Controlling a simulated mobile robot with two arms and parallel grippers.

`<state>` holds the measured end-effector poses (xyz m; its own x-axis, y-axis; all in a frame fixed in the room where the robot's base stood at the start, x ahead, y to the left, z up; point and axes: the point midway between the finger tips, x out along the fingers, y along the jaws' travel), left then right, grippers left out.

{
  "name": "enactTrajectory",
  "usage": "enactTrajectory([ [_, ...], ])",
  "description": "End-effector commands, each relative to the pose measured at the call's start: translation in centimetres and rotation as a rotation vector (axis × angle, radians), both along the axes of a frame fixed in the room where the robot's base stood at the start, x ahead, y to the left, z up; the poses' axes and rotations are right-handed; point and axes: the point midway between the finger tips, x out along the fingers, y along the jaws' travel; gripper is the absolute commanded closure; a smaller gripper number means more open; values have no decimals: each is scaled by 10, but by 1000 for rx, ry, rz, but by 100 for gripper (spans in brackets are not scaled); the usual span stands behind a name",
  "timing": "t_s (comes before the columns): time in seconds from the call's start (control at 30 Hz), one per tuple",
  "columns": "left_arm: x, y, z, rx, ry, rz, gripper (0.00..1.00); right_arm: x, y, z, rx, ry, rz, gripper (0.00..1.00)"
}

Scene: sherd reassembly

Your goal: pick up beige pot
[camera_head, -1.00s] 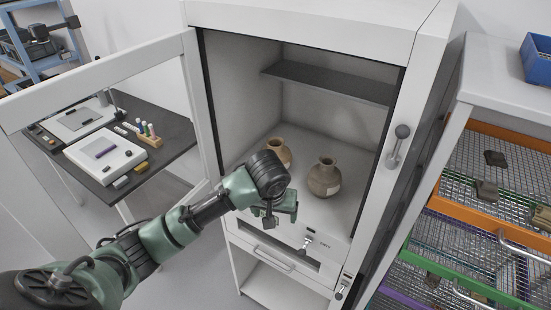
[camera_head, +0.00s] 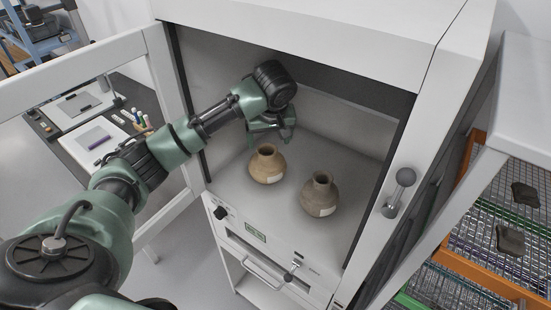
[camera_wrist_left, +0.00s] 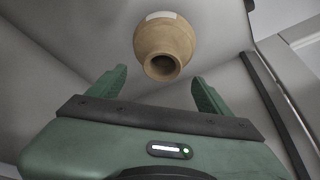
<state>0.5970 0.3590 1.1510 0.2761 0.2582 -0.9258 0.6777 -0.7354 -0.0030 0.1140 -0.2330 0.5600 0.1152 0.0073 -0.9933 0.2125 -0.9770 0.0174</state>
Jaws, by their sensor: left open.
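Two pots stand upright on the floor of the open cabinet. The beige pot (camera_head: 267,166) is the left one, round with a narrow neck and a pale label. A browner pot (camera_head: 319,195) with a label stands to its right. My left gripper (camera_head: 271,137) is inside the cabinet, just above and behind the beige pot in the head view. In the left wrist view the beige pot (camera_wrist_left: 163,45) lies ahead of the open fingers (camera_wrist_left: 160,88), its mouth facing the camera. The fingers appear apart from it. My right gripper is not in view.
The cabinet's glazed door (camera_head: 90,62) stands open at the left. Its right frame (camera_head: 392,170) carries a handle. A dark table (camera_head: 75,150) with tools is beyond the door. Mesh drawers (camera_head: 490,235) with sherds stand at the right.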

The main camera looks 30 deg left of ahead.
Motion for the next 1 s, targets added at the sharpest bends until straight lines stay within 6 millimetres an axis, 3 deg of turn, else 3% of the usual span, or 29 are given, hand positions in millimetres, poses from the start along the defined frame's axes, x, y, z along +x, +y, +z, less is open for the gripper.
enactTrajectory([
  [0.4,16,13,-45,2,7,3,21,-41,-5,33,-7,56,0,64],
  [0.6,22,17,-66,2,2,0,21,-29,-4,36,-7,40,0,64],
  [0.83,23,17,-68,2,2,0,21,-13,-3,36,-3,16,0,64],
  [1.0,23,17,-68,2,2,0,68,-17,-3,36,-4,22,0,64],
])
